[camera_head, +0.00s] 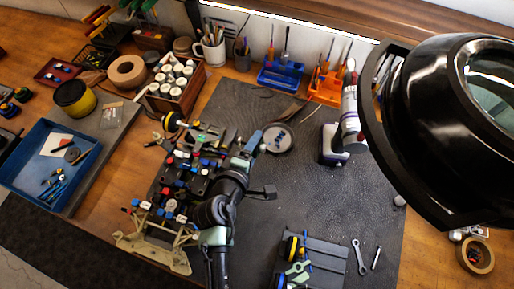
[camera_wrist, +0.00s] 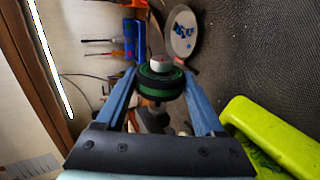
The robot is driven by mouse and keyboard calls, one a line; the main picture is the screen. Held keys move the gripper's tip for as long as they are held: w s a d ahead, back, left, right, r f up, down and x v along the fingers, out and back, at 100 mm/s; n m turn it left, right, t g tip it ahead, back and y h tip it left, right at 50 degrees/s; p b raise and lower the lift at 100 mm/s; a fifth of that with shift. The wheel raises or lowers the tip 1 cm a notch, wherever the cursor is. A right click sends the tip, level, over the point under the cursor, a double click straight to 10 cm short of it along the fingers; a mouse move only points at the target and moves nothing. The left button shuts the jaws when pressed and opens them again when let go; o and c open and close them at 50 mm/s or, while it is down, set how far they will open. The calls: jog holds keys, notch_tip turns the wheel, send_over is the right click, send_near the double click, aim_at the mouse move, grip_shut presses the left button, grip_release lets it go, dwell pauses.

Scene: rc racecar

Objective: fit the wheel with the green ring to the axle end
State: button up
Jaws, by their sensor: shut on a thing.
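My gripper (camera_head: 254,142) is above the mat, at the right side of the car chassis (camera_head: 190,160). In the wrist view its two blue fingers (camera_wrist: 160,82) are shut on the wheel with the green ring (camera_wrist: 158,92). The wheel is black with a green band and a pale hub, and sits between the fingertips. I cannot make it out clearly in the head view. The chassis carries many small coloured parts. A yellow-ringed wheel (camera_head: 170,121) is at its far left corner. I cannot pick out the bare axle end; my arm covers part of the chassis.
A round dish (camera_head: 278,139) with blue bits lies just right of my gripper. A grey tray (camera_head: 328,262) with coloured-ring wheels is at the front. A large black lamp (camera_head: 440,130) fills the right. A lime-green piece (camera_wrist: 270,135) is close in the wrist view. The mat's right-centre is clear.

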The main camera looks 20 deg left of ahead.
aim_at(241, 143)
jog(key=shift+a, duration=0.5)
dwell(0.6)
jog(key=shift+d+n+y+p, duration=0.15)
jog(key=shift+n+y+p, duration=0.15)
jog(key=shift+p, duration=0.5)
dwell(0.9)
jog(key=shift+a+b, duration=0.3)
jog(key=shift+a, duration=0.8)
jog(key=shift+a+b, duration=0.35)
jog(key=shift+a, duration=0.1)
dwell(0.4)
jog(key=shift+d+n+y+p, duration=0.15)
jog(key=shift+n+y+p, duration=0.3)
jog(key=shift+p, duration=0.6)
dwell(1.0)
